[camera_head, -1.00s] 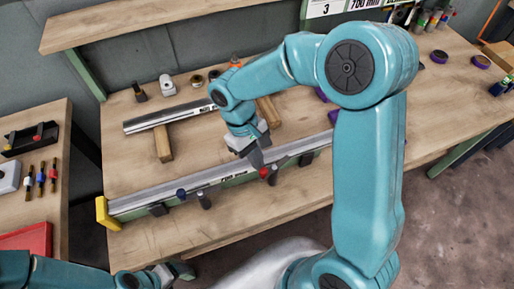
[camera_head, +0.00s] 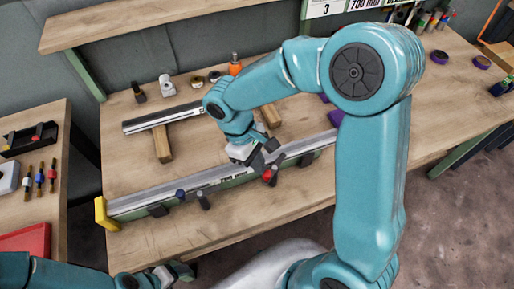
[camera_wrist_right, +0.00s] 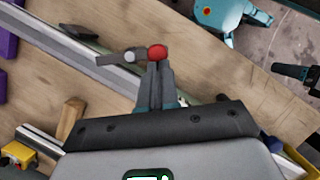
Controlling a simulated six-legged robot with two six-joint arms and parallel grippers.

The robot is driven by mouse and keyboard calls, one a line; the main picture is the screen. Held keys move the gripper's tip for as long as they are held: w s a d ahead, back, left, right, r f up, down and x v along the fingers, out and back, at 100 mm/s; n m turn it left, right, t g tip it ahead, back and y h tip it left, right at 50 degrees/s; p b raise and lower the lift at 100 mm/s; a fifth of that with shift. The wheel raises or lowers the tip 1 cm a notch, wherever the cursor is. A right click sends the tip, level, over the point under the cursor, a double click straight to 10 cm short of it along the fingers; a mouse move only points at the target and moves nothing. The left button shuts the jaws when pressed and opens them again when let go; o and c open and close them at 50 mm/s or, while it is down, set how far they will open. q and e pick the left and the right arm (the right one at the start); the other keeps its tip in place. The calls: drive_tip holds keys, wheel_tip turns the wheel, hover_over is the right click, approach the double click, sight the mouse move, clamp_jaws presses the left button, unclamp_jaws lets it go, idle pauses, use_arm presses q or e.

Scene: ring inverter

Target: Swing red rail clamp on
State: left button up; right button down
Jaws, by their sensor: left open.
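The red rail clamp (camera_head: 268,175) sits at the front edge of the long rail (camera_head: 160,193), right of its middle. In the right wrist view its red knob (camera_wrist_right: 157,52) is just beyond my fingertips, with a grey arm and post to its left. My right gripper (camera_head: 259,166) is over the rail, close to the clamp. Its fingers, seen in the right wrist view (camera_wrist_right: 158,72), are together with their tips at the red knob; whether they touch it is unclear. My left gripper (camera_head: 178,272) is open and empty in front of the bench, away from the rail.
A blue-knobbed clamp (camera_head: 181,195) and a dark post (camera_head: 203,201) stand along the rail to the left. A yellow end block (camera_head: 106,213) caps its left end. Behind lies a second rail (camera_head: 155,117) on wooden blocks (camera_head: 163,144). The front bench strip is clear.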

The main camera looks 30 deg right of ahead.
sight(267, 178)
drive_tip(key=shift+s+d+n+t+h+b, duration=0.15)
drive_tip(key=shift+s+n+t+h, duration=0.35)
drive_tip(key=shift+n, duration=0.8)
drive_tip(key=shift+s+a+n+t+h+b, duration=0.1)
drive_tip(key=shift+s+n+t+h+b, duration=0.15)
drive_tip(key=shift+s+n, duration=0.75)
drive_tip(key=shift+s+d+n+h, duration=0.1)
drive_tip(key=shift+d+n+h, duration=0.05)
drive_tip(key=shift+n, duration=0.5)
drive_tip(key=shift+s+d+n+h, duration=0.1)
drive_tip(key=shift+n, duration=0.55)
drive_tip(key=shift+s+d, duration=0.1)
drive_tip(key=shift+s, duration=0.05)
idle(0.8)
drive_tip(key=v, duration=1.6)
drive_tip(key=shift+s+r, duration=0.15)
drive_tip(key=shift+r, duration=0.15)
